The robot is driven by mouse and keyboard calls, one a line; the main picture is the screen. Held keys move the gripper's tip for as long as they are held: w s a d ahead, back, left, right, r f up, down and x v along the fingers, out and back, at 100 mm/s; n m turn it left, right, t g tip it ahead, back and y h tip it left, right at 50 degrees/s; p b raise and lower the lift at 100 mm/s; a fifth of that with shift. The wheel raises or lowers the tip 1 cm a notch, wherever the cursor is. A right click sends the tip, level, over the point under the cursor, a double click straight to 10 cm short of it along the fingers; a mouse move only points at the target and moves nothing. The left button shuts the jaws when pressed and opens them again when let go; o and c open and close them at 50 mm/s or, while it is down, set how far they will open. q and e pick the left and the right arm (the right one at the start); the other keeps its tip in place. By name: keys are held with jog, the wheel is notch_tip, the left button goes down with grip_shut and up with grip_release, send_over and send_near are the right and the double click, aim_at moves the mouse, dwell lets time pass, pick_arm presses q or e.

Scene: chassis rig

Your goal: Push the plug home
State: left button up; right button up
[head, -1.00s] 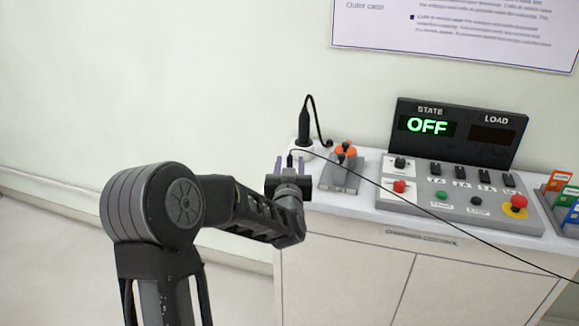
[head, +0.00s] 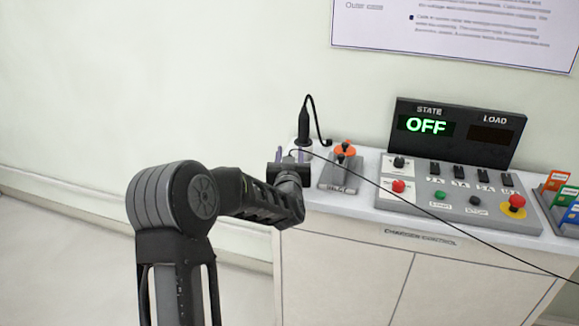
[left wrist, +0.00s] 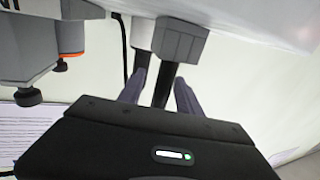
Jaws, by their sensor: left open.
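My left gripper (head: 290,156) is open at the left end of the cabinet top, with its two purple-grey fingers spread. In the left wrist view, the fingers (left wrist: 158,94) stand on either side of a dark upright plug-like body (left wrist: 163,86) at a grey block (left wrist: 181,41). I cannot tell whether the fingers touch it or how deep it sits. In the head view my gripper largely hides it; a thin black cable runs from there to the lower right. My right gripper is out of view.
A grey unit with an orange-topped lever (head: 343,165) stands just right of my gripper. Further right are the control panel (head: 455,196), a display (head: 427,126) reading OFF, and coloured cards (head: 557,181). The wall is close behind.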

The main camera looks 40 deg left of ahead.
pick_arm(q)
jog(key=shift+c, duration=0.3)
grip_shut()
dwell(0.3)
